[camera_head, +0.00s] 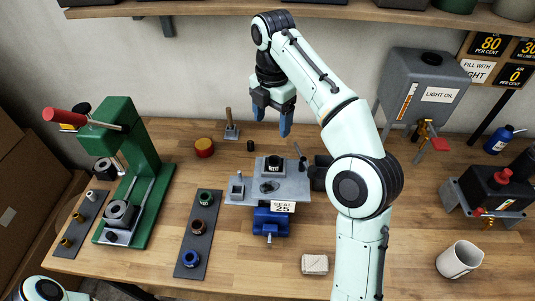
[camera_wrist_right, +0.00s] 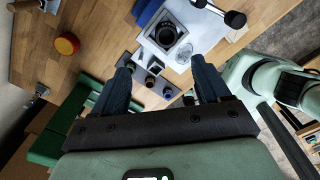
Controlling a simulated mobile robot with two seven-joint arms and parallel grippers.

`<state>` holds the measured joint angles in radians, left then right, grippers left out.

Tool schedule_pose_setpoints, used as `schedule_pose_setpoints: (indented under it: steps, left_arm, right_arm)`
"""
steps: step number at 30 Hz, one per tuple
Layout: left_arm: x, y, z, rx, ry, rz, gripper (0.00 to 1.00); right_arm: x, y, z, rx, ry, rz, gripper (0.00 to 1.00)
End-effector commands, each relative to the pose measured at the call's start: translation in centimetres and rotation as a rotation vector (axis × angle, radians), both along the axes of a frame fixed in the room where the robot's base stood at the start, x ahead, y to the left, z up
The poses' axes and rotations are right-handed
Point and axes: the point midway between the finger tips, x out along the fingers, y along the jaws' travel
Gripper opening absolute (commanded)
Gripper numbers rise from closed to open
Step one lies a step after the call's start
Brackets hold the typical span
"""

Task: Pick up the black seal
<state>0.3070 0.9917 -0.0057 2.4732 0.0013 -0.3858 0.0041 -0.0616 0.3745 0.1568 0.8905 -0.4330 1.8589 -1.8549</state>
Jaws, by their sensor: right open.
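My right gripper (camera_head: 272,115) is open and empty, its blue fingers pointing down above the back of the bench. In the wrist view its fingers (camera_wrist_right: 163,66) are wide apart. A dark plate (camera_head: 187,248) carries ring-shaped parts: one with green (camera_head: 205,198), one with red (camera_head: 198,227), one with blue (camera_head: 190,258). A black ring-like part (camera_head: 275,162) sits on the grey fixture marked SEAL 25 (camera_head: 298,190). A small black cylinder (camera_head: 250,145) stands behind the fixture. I cannot tell which one is the black seal. My left gripper is out of view.
A green press (camera_head: 135,150) stands at left, beside a plate of small parts (camera_head: 75,226). A red-and-yellow round tin (camera_head: 204,147) stands behind. A light oil tank (camera_head: 425,88), black-and-red device (camera_head: 490,187) and white mug (camera_head: 459,259) stand at right. The bench front centre is mostly clear.

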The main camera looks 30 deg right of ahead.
Motion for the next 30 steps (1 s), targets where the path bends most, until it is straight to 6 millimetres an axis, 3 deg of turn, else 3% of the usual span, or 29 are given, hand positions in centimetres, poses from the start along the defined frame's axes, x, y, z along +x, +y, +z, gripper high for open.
schedule_pose_setpoints:
  steps: [12, 20, 30]
  left_arm:
    - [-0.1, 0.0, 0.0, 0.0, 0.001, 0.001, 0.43]
    - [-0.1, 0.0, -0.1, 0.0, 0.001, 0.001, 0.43]
    - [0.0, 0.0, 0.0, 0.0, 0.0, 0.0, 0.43]
  right_arm:
    - [-0.1, -0.1, -6.4, 0.0, 0.003, -0.004, 0.76]
    - [-0.2, 0.0, -8.2, 0.001, 0.001, -0.004, 0.76]
    - [-0.9, -0.1, -12.5, 0.001, 0.001, -0.003, 0.76]
